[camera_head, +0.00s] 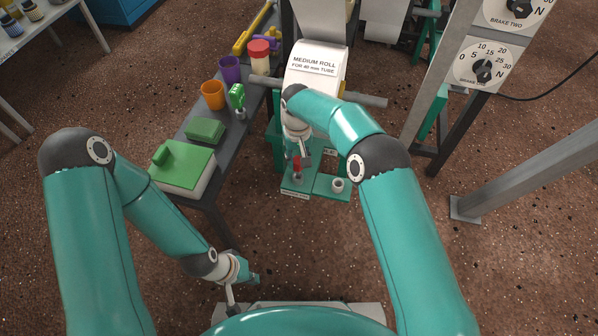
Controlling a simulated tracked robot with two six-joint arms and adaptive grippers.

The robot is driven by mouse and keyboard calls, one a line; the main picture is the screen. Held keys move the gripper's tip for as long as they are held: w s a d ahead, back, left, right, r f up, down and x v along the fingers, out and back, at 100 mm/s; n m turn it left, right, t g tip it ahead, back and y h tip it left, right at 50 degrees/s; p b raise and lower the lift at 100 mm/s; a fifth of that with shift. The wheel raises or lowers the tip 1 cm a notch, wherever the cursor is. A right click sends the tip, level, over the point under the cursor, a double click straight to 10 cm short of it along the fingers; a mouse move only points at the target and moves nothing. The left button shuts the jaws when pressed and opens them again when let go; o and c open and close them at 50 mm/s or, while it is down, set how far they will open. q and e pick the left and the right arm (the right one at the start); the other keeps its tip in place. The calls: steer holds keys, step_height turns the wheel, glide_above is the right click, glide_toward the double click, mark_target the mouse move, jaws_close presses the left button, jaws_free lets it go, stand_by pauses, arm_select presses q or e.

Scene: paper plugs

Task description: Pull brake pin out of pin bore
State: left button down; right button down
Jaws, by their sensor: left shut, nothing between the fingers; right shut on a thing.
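A small red-topped pin (297,165), which I take to be the brake pin, shows at the left part of a green bracket plate (318,189). My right gripper (302,158) reaches down from above and is shut on the pin, partly hiding it. The pin stands about upright over the grey socket at its foot, probably the pin bore (297,178). I cannot tell how deep it sits. A second, pale round socket (338,185) on the plate's right looks empty. My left gripper (244,287) is shut and empty, low in the picture, well away from the bracket.
A white roll (313,72) labelled medium roll is on a grey bar behind the bracket. A grey bench (222,140) at left carries cups, a red-lidded jar (259,57) and green items. A dial panel (485,65) and metal posts stand at right. Open floor lies in front.

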mark_target(298, 160)
steer(key=shift+r+p, duration=1)
steer(key=shift+r, duration=0.55)
